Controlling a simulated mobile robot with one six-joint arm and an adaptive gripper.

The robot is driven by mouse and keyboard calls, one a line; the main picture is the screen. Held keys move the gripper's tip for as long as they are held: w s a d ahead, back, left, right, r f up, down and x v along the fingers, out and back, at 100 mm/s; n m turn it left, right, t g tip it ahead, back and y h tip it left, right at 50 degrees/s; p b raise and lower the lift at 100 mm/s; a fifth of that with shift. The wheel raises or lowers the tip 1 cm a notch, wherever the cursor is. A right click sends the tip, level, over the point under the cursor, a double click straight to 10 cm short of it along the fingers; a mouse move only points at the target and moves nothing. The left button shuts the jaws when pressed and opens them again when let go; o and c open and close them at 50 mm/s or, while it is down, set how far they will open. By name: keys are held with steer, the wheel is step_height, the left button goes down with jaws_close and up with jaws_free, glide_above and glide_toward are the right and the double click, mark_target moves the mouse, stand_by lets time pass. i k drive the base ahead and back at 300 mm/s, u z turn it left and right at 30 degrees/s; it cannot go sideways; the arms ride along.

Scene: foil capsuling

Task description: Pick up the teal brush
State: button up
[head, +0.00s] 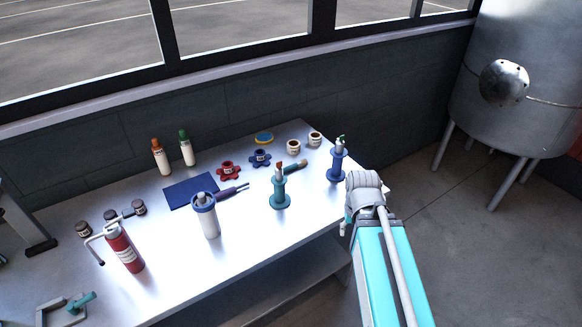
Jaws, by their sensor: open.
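A brush (291,169) with a teal handle and a brown tip lies on the metal workbench (255,228), toward its right part. A teal stand (279,193) with a reddish-brown tip on top is in front of it and may hide part of its handle. My arm reaches in from the lower right. My gripper (345,226) is at the bench's right edge, to the right of and nearer than the brush, apart from it. It is open and mostly hidden by my wrist; I see nothing in it.
A white bottle with a blue collar (206,217), a purple forked tool (228,193), a blue mat (192,192) and a red extinguisher-like cylinder (124,249) are to the left. Small jars (294,147) stand behind.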

mark_target(301, 162)
steer(key=u, duration=0.05)
steer(key=i, duration=0.9)
steer(key=z, duration=0.1)
